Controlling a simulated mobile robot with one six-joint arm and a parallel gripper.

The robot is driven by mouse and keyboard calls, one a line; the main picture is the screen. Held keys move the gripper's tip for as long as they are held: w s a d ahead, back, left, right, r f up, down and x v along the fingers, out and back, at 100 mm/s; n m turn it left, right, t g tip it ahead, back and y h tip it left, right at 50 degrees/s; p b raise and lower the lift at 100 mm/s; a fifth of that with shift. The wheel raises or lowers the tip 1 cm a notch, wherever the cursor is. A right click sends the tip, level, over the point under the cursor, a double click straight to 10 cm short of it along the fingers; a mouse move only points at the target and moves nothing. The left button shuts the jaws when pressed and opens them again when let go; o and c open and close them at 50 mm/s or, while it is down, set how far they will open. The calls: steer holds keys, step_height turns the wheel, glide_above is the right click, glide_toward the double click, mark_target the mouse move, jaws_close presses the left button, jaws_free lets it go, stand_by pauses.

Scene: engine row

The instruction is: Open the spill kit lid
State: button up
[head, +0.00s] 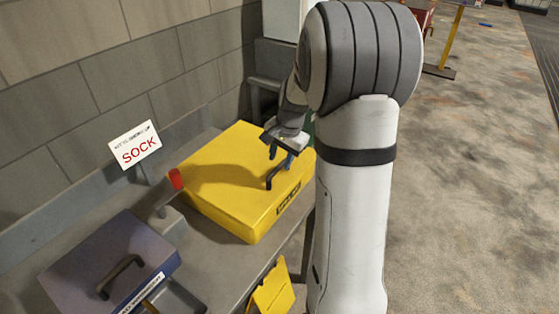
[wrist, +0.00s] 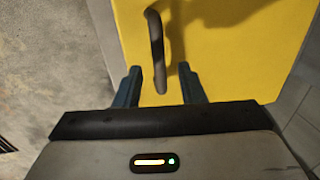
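The spill kit is a yellow box (head: 228,180) on the grey bench against the wall, and its lid looks closed. A dark bar handle (head: 278,175) stands on the lid near the front edge. In the wrist view the handle (wrist: 156,45) runs lengthwise over the yellow lid (wrist: 225,60). My gripper (head: 280,154) is over the lid at the handle. In the wrist view its two blue-grey fingers (wrist: 162,88) are apart, with the handle's near end between them. I cannot tell whether they touch it. The label on the box front is partly readable at best.
A blue-grey box (head: 110,262) with its own handle sits on the bench (head: 205,268) at the lower left. A red-topped lever (head: 175,180) stands close to the yellow box's left side. A "SOCK" sign (head: 135,145) is behind. A yellow floor sign (head: 272,290) stands in front. Open floor (head: 465,200) lies right.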

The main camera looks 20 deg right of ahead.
steer(key=shift+w+a+f, duration=0.1)
steer(key=shift+f, duration=0.55)
steer(key=shift+w+a+f, duration=0.1)
steer(key=shift+f, duration=0.5)
jaws_close()
